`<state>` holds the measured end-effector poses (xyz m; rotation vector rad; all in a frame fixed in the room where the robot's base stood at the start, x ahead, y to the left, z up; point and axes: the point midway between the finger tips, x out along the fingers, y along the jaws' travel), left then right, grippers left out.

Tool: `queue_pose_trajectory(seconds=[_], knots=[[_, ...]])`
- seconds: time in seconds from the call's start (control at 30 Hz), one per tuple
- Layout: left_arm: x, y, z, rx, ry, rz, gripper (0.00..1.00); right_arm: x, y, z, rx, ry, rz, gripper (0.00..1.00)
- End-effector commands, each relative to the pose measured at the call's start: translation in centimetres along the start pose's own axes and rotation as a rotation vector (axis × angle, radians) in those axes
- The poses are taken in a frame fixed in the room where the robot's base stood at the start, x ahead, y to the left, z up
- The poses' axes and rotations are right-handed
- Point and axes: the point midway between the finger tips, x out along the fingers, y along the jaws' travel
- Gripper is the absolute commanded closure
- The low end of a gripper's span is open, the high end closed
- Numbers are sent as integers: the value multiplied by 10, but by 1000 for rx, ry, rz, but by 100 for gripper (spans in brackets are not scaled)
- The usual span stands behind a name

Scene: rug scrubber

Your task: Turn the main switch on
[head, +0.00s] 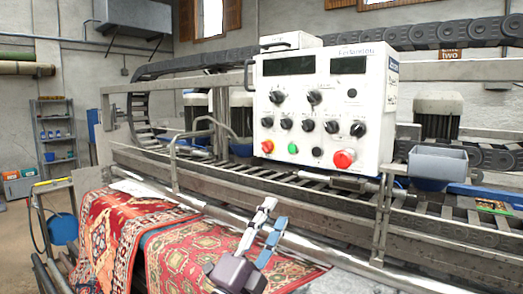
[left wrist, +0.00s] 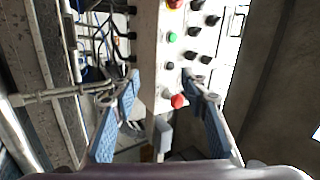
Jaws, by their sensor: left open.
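The white control box (head: 375,115) faces me above the machine in the head view, with several black knobs and two dark displays. A smaller red button (head: 267,146), a green button (head: 292,148) and a black one share that bottom row. No readable label tells which is the main switch. My left gripper (head: 273,212) is open and empty, below and apart from the box. In the left wrist view the box appears turned sideways, with the large red knob (left wrist: 177,101) seen between the open fingers. My right gripper is out of view.
Patterned rugs (head: 110,235) hang over the machine's front. A metal rail (head: 320,250) runs along the front, close to my left gripper. A grey bin (head: 437,162) sits right of the box. A cable chain (head: 430,37) passes behind and above it.

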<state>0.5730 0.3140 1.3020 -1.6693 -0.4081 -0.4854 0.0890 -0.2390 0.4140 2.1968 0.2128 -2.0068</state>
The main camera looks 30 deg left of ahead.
Motion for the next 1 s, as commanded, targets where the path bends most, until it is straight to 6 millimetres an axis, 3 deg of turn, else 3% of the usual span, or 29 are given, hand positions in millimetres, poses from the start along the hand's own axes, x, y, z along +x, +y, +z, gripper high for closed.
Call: queue_pose_trajectory(seconds=[0.03, 0.1, 0.23, 0.33, 0.4, 0.5, 0.63, 0.8, 1.0], knots=[[19, -25, -20, 142, 125, -56, 59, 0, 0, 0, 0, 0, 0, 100], [35, -44, -46, 345, 282, -97, 59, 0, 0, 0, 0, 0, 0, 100], [58, -52, -64, 754, 502, -81, 59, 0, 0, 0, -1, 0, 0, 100], [76, -50, -41, 1061, 583, 10, 59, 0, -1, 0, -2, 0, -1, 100], [88, -53, -11, 1247, 593, 98, 59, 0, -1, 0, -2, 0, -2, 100], [100, -65, 37, 1446, 563, 230, 59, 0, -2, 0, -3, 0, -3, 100], [106, -84, 86, 1591, 505, 364, 59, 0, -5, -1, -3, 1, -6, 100], [112, -94, 110, 1646, 469, 431, 59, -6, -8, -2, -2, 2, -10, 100], [136, -82, 108, 1644, 472, 430, 59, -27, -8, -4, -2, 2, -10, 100]])
